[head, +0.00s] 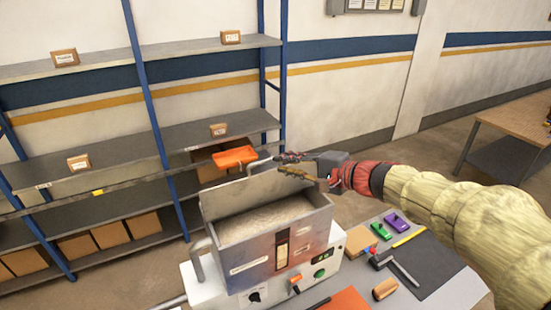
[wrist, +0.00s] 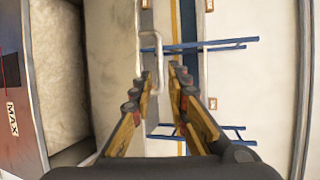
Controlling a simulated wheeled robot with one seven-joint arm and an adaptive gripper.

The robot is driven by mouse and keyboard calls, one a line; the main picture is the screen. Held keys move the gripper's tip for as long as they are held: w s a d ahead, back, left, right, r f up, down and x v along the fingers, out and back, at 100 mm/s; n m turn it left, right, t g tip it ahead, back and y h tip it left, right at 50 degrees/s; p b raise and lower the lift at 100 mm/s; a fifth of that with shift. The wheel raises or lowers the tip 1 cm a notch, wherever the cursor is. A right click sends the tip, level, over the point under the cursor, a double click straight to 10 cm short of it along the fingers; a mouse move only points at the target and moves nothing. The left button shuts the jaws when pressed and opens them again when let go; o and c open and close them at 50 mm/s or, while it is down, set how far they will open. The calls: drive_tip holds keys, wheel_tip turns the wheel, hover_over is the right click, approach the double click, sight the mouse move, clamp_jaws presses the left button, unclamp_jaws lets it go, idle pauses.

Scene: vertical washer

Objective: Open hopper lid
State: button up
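The hopper (head: 255,245) is a grey metal box on a white machine, with pale granular material inside. Its lid (head: 240,190) stands raised along the back edge, so the hopper's top is uncovered. In the wrist view the lid (wrist: 112,70) is a pale panel beside the granules, with a light loop handle (wrist: 160,60) at its edge. My gripper (head: 285,162) is by the lid's upper right corner. In the wrist view its fingers (wrist: 157,80) are apart, with the handle showing between and beyond the tips. I cannot tell whether they touch it.
A grey bench (head: 440,285) right of the machine carries a hammer (head: 400,268), purple and green items and a yellow stick. A blue-framed shelf (head: 120,170) with boxes stands behind, with an orange tray (head: 235,157) near the lid. A wooden table (head: 515,120) is at far right.

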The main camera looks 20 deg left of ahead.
sight(268, 161)
drive_tip(key=p+x, duration=0.1)
drive_tip(key=x, duration=0.6)
drive_tip(key=shift+w+a+f+p, duration=0.1)
drive_tip(key=shift+w+a+p, duration=0.1)
drive_tip(key=shift+p, duration=0.15)
drive_tip(key=c, duration=0.4)
drive_tip(key=shift+s, duration=0.1)
clamp_jaws()
